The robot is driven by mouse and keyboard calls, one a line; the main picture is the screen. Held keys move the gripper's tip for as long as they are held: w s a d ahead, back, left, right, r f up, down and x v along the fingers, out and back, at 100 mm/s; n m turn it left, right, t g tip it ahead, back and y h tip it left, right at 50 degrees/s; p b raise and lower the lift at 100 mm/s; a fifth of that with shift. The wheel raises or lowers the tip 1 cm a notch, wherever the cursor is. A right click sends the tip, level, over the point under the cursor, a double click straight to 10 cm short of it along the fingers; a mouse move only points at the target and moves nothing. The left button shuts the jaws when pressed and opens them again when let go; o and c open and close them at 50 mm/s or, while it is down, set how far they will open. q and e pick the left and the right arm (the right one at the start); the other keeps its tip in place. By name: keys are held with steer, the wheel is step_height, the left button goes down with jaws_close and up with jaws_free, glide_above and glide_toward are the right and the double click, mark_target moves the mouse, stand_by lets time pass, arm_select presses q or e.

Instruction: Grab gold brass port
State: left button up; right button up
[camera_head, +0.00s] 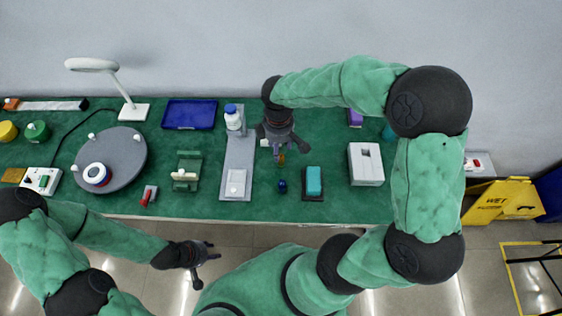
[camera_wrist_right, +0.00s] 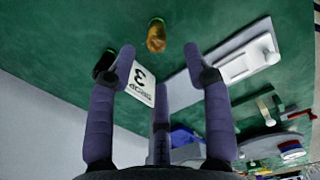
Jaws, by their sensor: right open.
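The gold brass port (camera_wrist_right: 156,38) stands on the green table in the right wrist view, just beyond and between my fingertips. In the head view the port (camera_head: 282,159) shows as a small gold piece just below my right gripper (camera_head: 284,143). The right gripper (camera_wrist_right: 160,62) is open with its fingers spread and nothing between them. I see no contact with the port. My left gripper (camera_head: 207,252) is open and empty in front of the table, over the floor.
A small blue item (camera_head: 282,186) and a teal block on a dark base (camera_head: 314,181) are close by. A grey board (camera_head: 238,158) with a white bottle (camera_head: 233,117) lies left. A white box (camera_head: 366,163) stands right.

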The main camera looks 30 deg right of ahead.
mark_target(281, 156)
steer(key=f, duration=0.2)
steer(key=f+b, duration=0.1)
steer(key=f, duration=0.1)
steer(key=f+b, duration=0.1)
steer(key=f, duration=0.1)
steer(key=shift+s+d, duration=0.2)
steer(key=shift+d, duration=0.1)
steer(key=shift+r, duration=0.1)
jaws_close()
